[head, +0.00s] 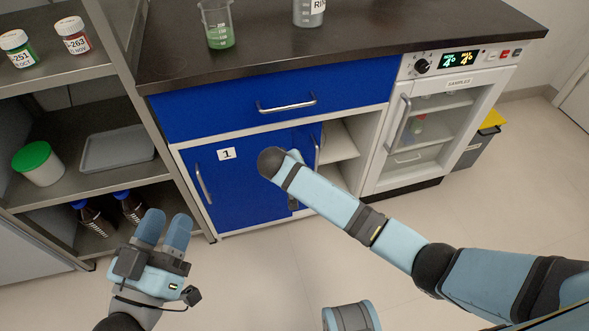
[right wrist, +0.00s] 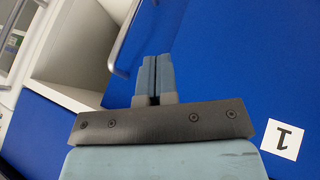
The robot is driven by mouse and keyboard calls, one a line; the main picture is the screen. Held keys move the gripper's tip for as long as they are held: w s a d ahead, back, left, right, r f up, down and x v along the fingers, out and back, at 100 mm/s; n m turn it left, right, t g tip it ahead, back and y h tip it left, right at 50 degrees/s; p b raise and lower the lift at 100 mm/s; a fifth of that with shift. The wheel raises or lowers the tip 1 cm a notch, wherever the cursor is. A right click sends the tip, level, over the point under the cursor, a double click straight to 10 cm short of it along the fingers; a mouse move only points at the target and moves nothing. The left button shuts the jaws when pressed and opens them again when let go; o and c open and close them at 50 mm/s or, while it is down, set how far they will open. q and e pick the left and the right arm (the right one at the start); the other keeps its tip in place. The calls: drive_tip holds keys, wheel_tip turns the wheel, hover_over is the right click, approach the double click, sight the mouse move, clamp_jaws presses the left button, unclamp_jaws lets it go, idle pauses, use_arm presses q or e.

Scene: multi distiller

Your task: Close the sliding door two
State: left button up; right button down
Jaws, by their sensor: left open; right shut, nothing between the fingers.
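The blue left door of the lower cabinet (head: 232,185) carries a label 1, which also shows in the right wrist view (right wrist: 283,138). To its right, a narrow strip of a second blue door (head: 304,143) shows with a silver bar handle (head: 317,151); no number 2 is visible. Right of that handle the compartment is open, with white shelves. My right arm crosses in front and hides part of the doors. My right gripper (right wrist: 153,62) is shut and empty, near a silver handle (right wrist: 126,38) in the right wrist view. My left gripper (head: 163,222) is open and empty.
A blue drawer (head: 270,107) is above the doors, under a dark worktop (head: 380,35) with a beaker (head: 216,24). A small glass-door fridge (head: 435,130) stands to the right. A metal shelf unit (head: 60,80) with bottles and jars stands left.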

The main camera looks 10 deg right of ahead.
use_arm(q)
drive_tip(key=f+b, duration=0.1)
drive_tip(key=f, duration=0.1)
drive_tip(key=f+g+b, duration=0.1)
drive_tip(key=f, duration=0.1)
drive_tip(key=f+g+b, duration=0.1)
drive_tip(key=b, duration=0.1)
drive_tip(key=shift+w+d+f+m, duration=0.2)
drive_tip(key=shift+d+f+m, duration=0.1)
drive_tip(key=shift+d+f, duration=0.1)
use_arm(e)
drive_tip(key=w+d+f, duration=0.4)
drive_tip(key=d+f, duration=0.1)
drive_tip(key=d, duration=0.1)
drive_tip(key=shift+w+d+f, duration=0.15)
drive_tip(key=shift+d+f, duration=0.1)
drive_tip(key=shift+f, duration=0.1)
use_arm(q)
drive_tip(key=shift+a+r, duration=0.1)
